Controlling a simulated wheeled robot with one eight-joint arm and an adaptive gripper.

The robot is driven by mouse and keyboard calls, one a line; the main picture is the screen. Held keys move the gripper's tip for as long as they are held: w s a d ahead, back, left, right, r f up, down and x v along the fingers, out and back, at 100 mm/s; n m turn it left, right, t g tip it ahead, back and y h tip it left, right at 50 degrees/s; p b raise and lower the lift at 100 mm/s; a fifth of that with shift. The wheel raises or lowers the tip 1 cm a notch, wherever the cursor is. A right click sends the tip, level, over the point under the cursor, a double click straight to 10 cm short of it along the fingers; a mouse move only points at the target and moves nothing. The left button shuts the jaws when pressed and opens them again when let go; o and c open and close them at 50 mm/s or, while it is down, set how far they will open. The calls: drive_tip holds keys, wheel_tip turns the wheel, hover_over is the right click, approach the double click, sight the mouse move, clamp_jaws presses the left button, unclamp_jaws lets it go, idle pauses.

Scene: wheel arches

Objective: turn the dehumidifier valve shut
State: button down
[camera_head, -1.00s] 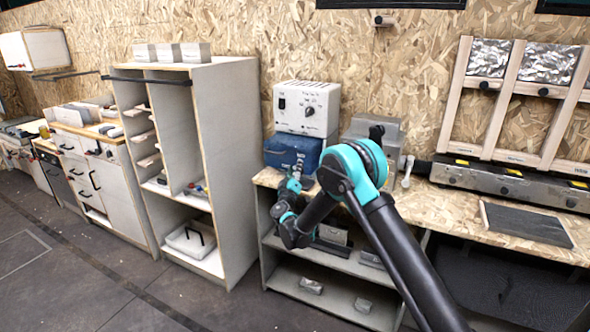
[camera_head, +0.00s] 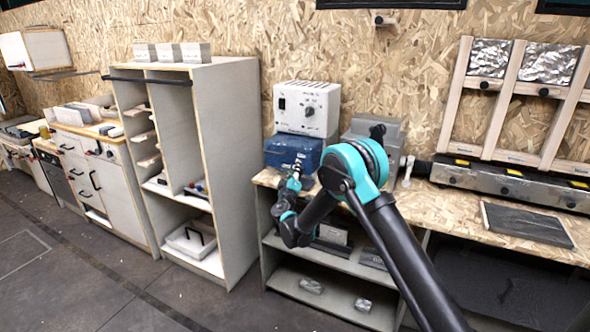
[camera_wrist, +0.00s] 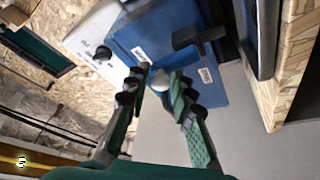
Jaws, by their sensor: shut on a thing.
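A blue box-shaped unit (camera_head: 292,150), apparently the dehumidifier, sits on the wooden worktop below a white box. It also shows in the wrist view (camera_wrist: 155,42), with a dark T-shaped handle (camera_wrist: 200,38) on its face. A pale round knob (camera_wrist: 160,79), apparently the valve, is at its near side. My gripper (camera_wrist: 160,78) has its fingers on either side of this knob and is shut on it. In the head view my gripper (camera_head: 294,182) is small, in front of the blue unit. The knob's turn angle cannot be read.
A tall open cabinet (camera_head: 232,150) stands close on the left. Shelves with several small blocks lie below the worktop. The floor in front is clear.

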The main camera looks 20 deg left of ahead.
drive_tip(key=shift+w+a+f+n+g+h, duration=0.1)
drive_tip(key=shift+a+f+n+g+h, duration=0.45)
drive_tip(key=shift+n, duration=2.15)
drive_tip(key=shift+w+a+f+n+g+h, duration=0.1)
drive_tip(key=shift+a+f+n+g, duration=0.45)
drive_tip(key=shift+n+g, duration=1.55)
drive_tip(key=shift+w+a+f+n+g+h, duration=0.1)
drive_tip(key=shift+a+f+n+g+h, duration=0.45)
drive_tip(key=shift+n, duration=2.75)
drive_tip(key=shift+d+f+t, duration=0.15)
drive_tip(key=shift+f+t, duration=0.05)
drive_tip(key=shift+t, duration=0.1)
drive_tip(key=c, duration=1.4)
unclamp_jaws()
drive_tip(key=shift+s, duration=0.1)
drive_tip(key=shift+y, duration=0.3)
